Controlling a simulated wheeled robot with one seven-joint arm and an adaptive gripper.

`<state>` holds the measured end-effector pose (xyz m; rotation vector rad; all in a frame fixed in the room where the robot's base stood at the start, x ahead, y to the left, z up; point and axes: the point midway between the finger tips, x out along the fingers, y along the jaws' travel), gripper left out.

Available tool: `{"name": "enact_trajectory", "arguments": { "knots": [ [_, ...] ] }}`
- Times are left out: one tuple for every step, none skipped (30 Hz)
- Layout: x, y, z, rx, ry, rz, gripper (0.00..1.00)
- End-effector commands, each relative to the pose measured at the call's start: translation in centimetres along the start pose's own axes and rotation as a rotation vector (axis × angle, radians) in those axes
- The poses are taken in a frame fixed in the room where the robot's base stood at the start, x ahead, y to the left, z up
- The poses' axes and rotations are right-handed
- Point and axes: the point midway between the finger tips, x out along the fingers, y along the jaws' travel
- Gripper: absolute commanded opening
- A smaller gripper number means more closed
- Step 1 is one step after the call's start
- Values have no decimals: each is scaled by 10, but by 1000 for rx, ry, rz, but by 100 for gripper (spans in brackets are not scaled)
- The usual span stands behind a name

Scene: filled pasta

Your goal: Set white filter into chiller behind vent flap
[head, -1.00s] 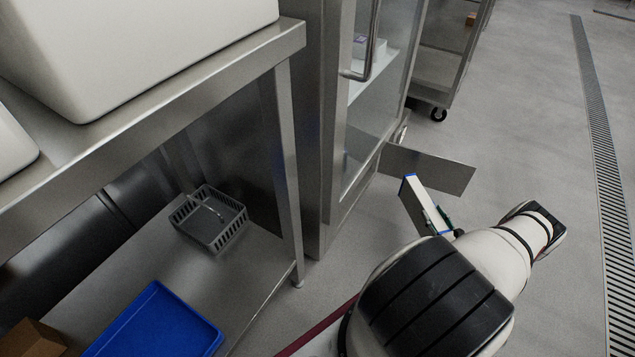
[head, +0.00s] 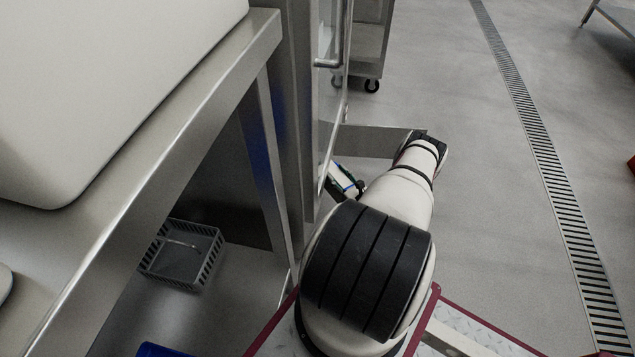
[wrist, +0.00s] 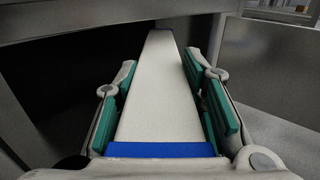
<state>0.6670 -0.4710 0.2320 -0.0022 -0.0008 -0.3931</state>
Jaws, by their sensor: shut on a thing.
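The white filter (wrist: 163,85) is a long flat slab with a blue near edge. My gripper (wrist: 163,72) is shut on it, with green pads along both sides. In the wrist view the filter's far end points into a dark space under a grey panel; how deep it reaches I cannot tell. In the head view only a short part of the filter (head: 340,178) shows low beside the chiller (head: 298,120), whose frame hides the rest. My gripper (head: 357,188) is partly hidden by my arm there. The vent flap (head: 372,140) stands open, jutting out from the chiller, beyond my gripper.
A steel table (head: 215,75) stands left of the chiller, with a grey basket (head: 181,255) on its lower shelf. A wheeled rack (head: 368,50) stands beyond the chiller. Floor to the right is open, crossed by a drain grate (head: 540,150).

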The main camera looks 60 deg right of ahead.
Motion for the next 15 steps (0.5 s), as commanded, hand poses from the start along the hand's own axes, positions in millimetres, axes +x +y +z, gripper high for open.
{"name": "enact_trajectory", "arguments": {
  "knots": [
    [10,10,-3,2,-1,4,0],
    [14,15,-3,1,0,4,0],
    [20,20,-4,0,0,3,0],
    [24,24,-4,1,-1,3,0],
    [27,27,-5,1,0,2,0],
    [31,31,-5,1,0,2,0],
    [33,33,-6,0,0,2,0],
    [35,35,-6,0,0,1,0],
    [37,36,-6,0,0,1,0],
    [38,37,-6,0,0,0,0],
    [38,38,-6,0,0,0,0],
    [40,39,-6,0,0,-1,0],
    [41,40,-6,0,0,0,0],
    [42,42,-6,0,0,0,0],
    [45,45,-6,1,-1,1,0]
  ]
}}
